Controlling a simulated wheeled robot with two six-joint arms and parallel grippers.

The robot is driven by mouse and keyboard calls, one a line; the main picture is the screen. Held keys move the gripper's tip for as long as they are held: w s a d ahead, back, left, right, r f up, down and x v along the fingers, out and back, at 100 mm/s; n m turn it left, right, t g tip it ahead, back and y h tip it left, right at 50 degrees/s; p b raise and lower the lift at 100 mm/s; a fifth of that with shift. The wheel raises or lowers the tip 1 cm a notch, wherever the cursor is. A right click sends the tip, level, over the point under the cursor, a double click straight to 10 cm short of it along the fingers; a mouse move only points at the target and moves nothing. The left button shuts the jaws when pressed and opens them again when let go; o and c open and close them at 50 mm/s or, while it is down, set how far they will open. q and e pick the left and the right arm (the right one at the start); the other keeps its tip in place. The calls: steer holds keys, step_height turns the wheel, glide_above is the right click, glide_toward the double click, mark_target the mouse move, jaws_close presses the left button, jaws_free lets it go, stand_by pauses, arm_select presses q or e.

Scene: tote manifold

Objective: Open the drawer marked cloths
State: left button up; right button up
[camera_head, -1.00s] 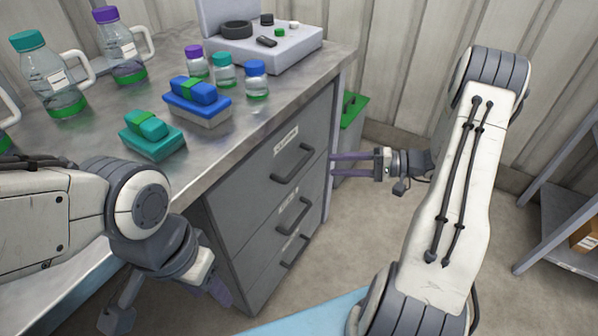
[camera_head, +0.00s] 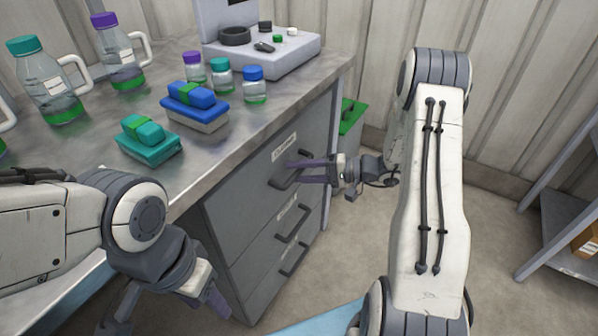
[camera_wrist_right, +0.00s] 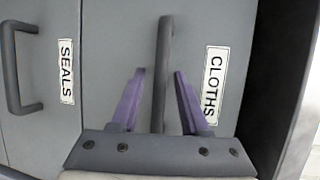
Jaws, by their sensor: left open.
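The cloths drawer (camera_head: 245,185) is the top grey drawer under the bench and is shut flush. Its CLOTHS label (camera_wrist_right: 213,84) is readable in the right wrist view. Its dark bar handle (camera_wrist_right: 164,70) lies between the two purple fingers of my right gripper (camera_wrist_right: 160,90), with a gap on either side, so the gripper is open around it. In the head view my right gripper (camera_head: 298,171) reaches the handle from the right. My left gripper (camera_head: 213,299) hangs low in front of the cabinet at lower left, away from the drawer.
The SEALS drawer (camera_wrist_right: 40,90) is beside it in the wrist view, with its own handle (camera_wrist_right: 14,75). Another drawer (camera_head: 275,280) is lowest. Bottles, sponges and a grey device (camera_head: 280,55) stand on the bench (camera_head: 230,150). A green-lidded bin (camera_head: 350,118) is behind the cabinet.

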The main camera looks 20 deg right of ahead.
jaws_close()
stand_by(1.2)
